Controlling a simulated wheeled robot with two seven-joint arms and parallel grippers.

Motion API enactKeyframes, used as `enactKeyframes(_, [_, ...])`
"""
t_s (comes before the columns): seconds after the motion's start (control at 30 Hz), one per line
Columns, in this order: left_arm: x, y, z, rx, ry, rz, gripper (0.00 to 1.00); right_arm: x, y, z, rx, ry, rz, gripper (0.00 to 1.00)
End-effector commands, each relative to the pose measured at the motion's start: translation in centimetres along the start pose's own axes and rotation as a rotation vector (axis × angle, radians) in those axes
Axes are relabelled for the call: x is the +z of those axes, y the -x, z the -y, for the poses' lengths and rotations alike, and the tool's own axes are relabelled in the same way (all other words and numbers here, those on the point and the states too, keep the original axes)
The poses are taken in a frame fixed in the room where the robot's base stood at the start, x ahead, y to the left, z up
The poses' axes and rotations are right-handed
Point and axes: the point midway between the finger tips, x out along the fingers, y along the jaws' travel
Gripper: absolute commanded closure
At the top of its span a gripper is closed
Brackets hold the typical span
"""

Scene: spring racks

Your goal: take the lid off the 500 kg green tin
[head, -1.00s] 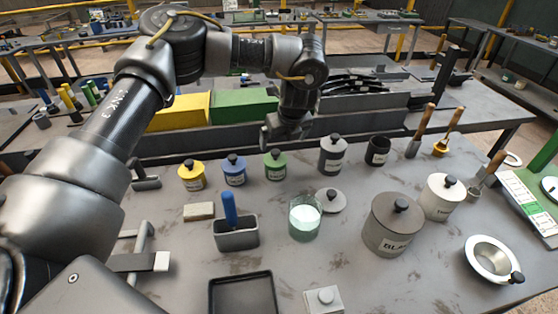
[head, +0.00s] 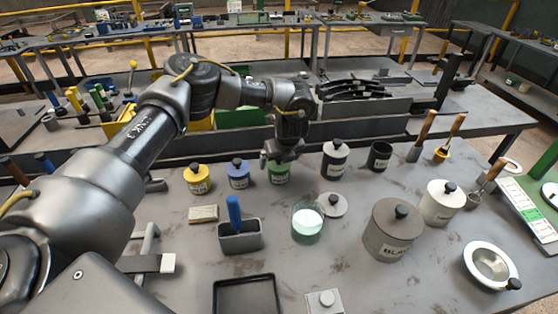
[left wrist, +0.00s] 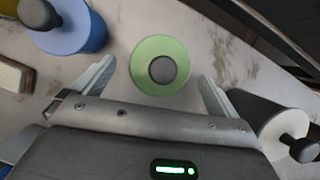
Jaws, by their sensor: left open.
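The green tin (head: 279,176) stands on the grey bench in the back row of tins; my gripper partly covers its top in the head view. In the left wrist view the green lid (left wrist: 142,75) is seen from above, with a round dark knob (left wrist: 162,69) in its middle. My left gripper (head: 279,158) is over the tin. In the left wrist view its fingers (left wrist: 158,80) are spread wide on either side of the lid, with nothing between them but the tin's top in sight. Whether they touch it cannot be told. My right gripper is not in view.
A blue tin (head: 238,174) and a yellow tin (head: 197,178) stand to the left. A dark grey tin (head: 335,160) stands close on the right. In front are a glass of pale liquid (head: 307,222), a loose lid (head: 334,205) and a grey holder (head: 240,238).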

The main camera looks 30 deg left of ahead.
Motion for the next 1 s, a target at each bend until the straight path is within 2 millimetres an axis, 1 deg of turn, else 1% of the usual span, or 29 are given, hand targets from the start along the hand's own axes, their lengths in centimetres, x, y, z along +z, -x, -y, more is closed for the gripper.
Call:
enactKeyframes(0.13, [0.00,-1.06,0.00,0.000,0.000,0.001,0.02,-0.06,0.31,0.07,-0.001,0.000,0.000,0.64])
enactKeyframes(0.33, [-0.05,-1.19,0.04,-0.001,-0.001,0.000,0.02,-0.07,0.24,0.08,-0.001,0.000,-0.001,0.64])
enactKeyframes(0.37, [-0.05,-1.18,0.03,-0.001,-0.001,0.000,0.03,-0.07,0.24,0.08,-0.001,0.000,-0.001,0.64])
enactKeyframes(0.7, [-0.04,-1.16,0.02,-0.001,-0.001,0.000,0.48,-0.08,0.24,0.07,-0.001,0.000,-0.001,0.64])
enactKeyframes(0.73, [-0.04,-1.15,0.02,-0.001,-0.001,0.000,0.51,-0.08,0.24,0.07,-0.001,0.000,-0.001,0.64])
enactKeyframes(1.0, [0.04,-1.01,0.04,-0.001,0.000,0.000,0.51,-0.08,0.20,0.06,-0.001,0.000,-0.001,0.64])
